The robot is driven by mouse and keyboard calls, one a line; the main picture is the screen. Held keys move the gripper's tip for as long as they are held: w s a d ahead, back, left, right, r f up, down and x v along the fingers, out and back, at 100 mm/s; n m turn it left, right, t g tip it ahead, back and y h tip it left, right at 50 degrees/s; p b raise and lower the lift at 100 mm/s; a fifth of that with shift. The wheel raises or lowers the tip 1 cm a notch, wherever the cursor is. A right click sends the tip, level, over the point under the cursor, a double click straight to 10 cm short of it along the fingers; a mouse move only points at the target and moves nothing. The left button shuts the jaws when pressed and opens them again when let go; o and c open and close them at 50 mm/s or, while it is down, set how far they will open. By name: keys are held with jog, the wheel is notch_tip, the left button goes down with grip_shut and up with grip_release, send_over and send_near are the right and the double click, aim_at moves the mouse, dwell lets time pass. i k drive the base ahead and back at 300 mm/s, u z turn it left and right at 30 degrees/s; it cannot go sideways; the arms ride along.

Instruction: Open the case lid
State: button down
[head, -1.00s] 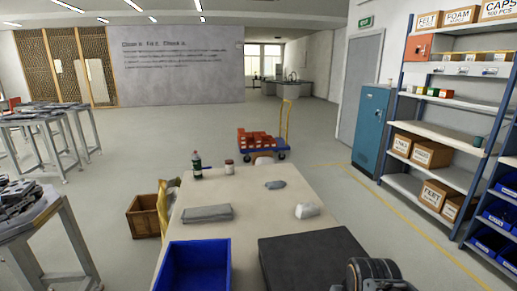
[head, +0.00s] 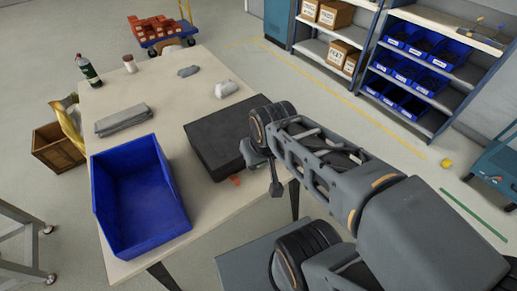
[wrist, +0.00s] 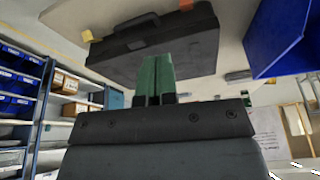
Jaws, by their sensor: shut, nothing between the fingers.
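The dark case (head: 215,145) lies flat on the table with its lid down. My gripper (wrist: 157,58) has green fingers that are shut together and empty. They point at the case and overlap it in the wrist view; I cannot tell whether they touch it. In the head view my arm reaches to the case's right front side and hides part of it.
An open blue bin (head: 140,210) stands on the table (head: 205,195) left of the case. A grey folded cloth (head: 123,119), a white lump (head: 226,88), a bottle (head: 88,70) and a jar (head: 129,64) are farther back. Shelving (head: 425,70) stands at the right.

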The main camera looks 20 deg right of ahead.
aim_at(218, 137)
jog(key=z, duration=1.9)
jog(key=k, duration=0.8)
jog(key=u, duration=1.4)
